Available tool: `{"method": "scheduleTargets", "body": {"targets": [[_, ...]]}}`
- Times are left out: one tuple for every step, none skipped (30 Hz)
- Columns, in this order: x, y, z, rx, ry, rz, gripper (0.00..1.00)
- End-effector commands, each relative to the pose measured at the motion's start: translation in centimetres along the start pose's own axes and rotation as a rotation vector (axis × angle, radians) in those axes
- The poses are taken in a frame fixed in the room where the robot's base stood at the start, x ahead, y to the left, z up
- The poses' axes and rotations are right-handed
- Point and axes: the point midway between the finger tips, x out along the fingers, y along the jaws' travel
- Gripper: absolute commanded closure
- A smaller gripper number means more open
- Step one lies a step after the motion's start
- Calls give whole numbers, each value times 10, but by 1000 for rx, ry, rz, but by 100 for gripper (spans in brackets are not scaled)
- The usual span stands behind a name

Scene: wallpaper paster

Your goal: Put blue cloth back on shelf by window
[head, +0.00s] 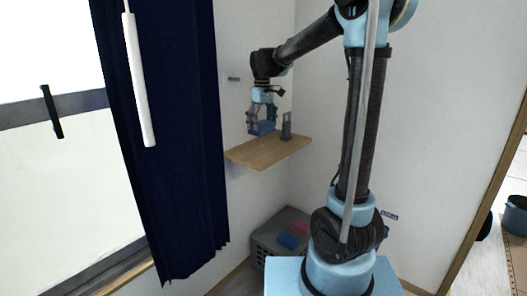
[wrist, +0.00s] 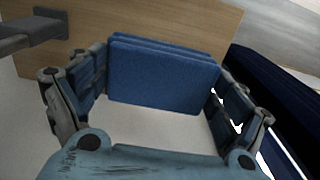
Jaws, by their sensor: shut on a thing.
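The blue cloth (head: 262,128) is a folded, block-like stack at the wooden wall shelf (head: 262,151) beside the window. My gripper (head: 262,117) is over the shelf and shut on the cloth. In the wrist view the cloth (wrist: 163,78) lies between both fingers of my gripper (wrist: 160,92), with the wooden shelf (wrist: 190,20) behind it. Whether the cloth's underside touches the shelf cannot be told.
A grey upright object (head: 287,127) stands on the shelf right of the cloth. A dark blue curtain (head: 165,120) hangs left of the shelf by the window (head: 60,150).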

Motion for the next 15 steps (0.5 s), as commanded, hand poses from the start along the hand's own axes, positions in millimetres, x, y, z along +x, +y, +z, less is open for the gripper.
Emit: {"method": "scheduleTargets", "body": {"targets": [[8,0,0,0,0,0,34],[14,0,0,0,0,0,34],[20,0,0,0,0,0,34],[25,0,0,0,0,0,34],[30,0,0,0,0,0,34],[35,0,0,0,0,0,34],[39,0,0,0,0,0,34],[42,0,0,0,0,0,34],[45,0,0,0,0,0,34],[47,0,0,0,0,0,34],[49,0,0,0,0,0,34],[50,0,0,0,0,0,34],[52,0,0,0,0,0,34],[53,0,0,0,0,0,34],[56,0,0,0,0,0,34]]}}
